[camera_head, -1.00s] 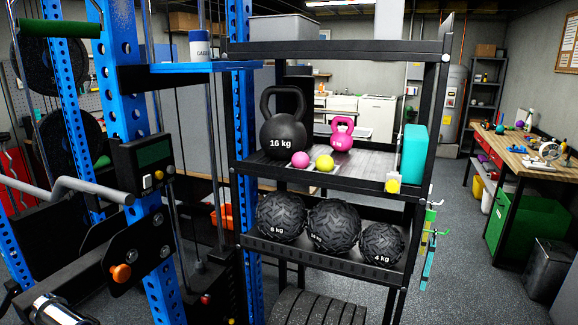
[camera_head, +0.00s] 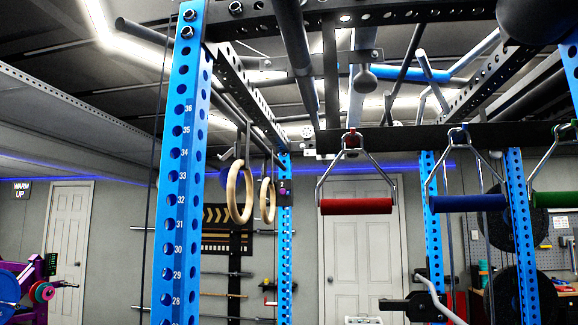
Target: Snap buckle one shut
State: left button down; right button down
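I cannot pick out a buckle for certain in the head view. Two wooden gymnastic rings hang from dark straps inside the blue rack; the nearer ring (camera_head: 240,192) is left of the farther ring (camera_head: 267,200). Any buckles on their straps are too small to tell open from shut. A small dark box (camera_head: 284,192) with a marking sits on the blue post just right of the rings. Neither of my grippers is in view.
A numbered blue upright (camera_head: 180,170) stands close on the left. Red (camera_head: 356,206) and blue (camera_head: 467,203) handles hang from a dark crossbar (camera_head: 420,139). A white door (camera_head: 362,250) is behind. Metal bars cross overhead.

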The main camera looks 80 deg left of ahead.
aim_at(223, 158)
jog(key=k+j+u, duration=0.2)
jog(key=u, duration=0.2)
jog(key=k+j+u, duration=0.15)
jog(key=j+u, duration=0.25)
